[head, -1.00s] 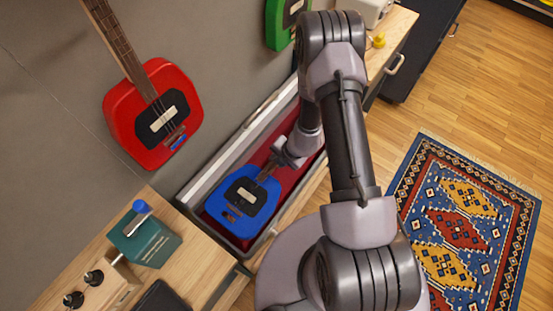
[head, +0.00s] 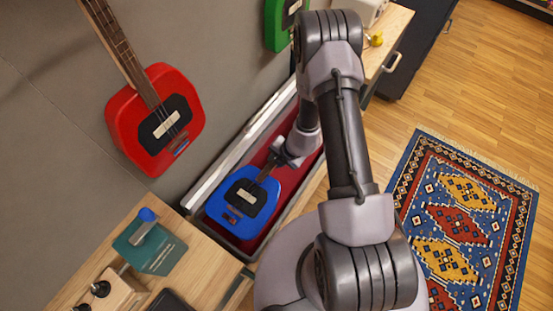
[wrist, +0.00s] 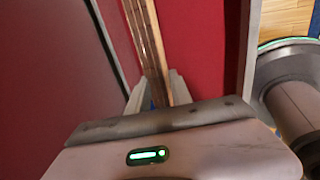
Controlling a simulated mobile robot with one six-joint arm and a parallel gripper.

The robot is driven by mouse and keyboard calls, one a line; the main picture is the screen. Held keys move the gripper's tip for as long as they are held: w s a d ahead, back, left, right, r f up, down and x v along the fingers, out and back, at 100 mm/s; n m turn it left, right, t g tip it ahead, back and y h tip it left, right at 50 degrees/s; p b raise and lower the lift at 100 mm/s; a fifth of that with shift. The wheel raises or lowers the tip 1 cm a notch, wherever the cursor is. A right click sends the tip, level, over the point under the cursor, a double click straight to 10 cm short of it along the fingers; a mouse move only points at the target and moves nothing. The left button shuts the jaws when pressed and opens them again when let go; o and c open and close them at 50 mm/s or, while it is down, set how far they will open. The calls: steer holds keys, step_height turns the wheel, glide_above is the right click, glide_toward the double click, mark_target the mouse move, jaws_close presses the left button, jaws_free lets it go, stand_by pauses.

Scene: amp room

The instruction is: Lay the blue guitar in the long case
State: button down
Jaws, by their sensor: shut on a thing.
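The blue guitar (head: 243,203) lies within the long case, its body at the near end over the red lining. The long case (head: 262,122) is open, with a pale raised edge on the wall side and a red lining. My gripper (head: 276,160) is shut on the blue guitar's neck, just beyond the body. In the wrist view the neck (wrist: 147,45) runs between the fingers, with red lining (wrist: 205,40) on both sides. I cannot tell whether the guitar's underside touches the lining. My arm hides the far part of the case.
A red guitar (head: 143,125) and a green guitar (head: 277,30) hang on the wall. A teal box with a blue knob (head: 150,250) stands on the near wooden surface. A yellow object (head: 376,39) sits at the far end. A patterned rug (head: 465,215) lies on the floor at right.

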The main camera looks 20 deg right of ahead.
steer(key=shift+f, duration=0.15)
steer(key=shift+f+b, duration=2.45)
steer(key=shift+f, duration=0.45)
steer(key=shift+f+b, duration=1.05)
steer(key=shift+f, duration=0.2)
steer(key=c, duration=1.1)
jaws_free()
steer(key=p+v, duration=0.7)
steer(key=v, duration=1)
steer(key=shift+s+d+r, duration=0.1)
steer(key=shift+r, duration=0.15)
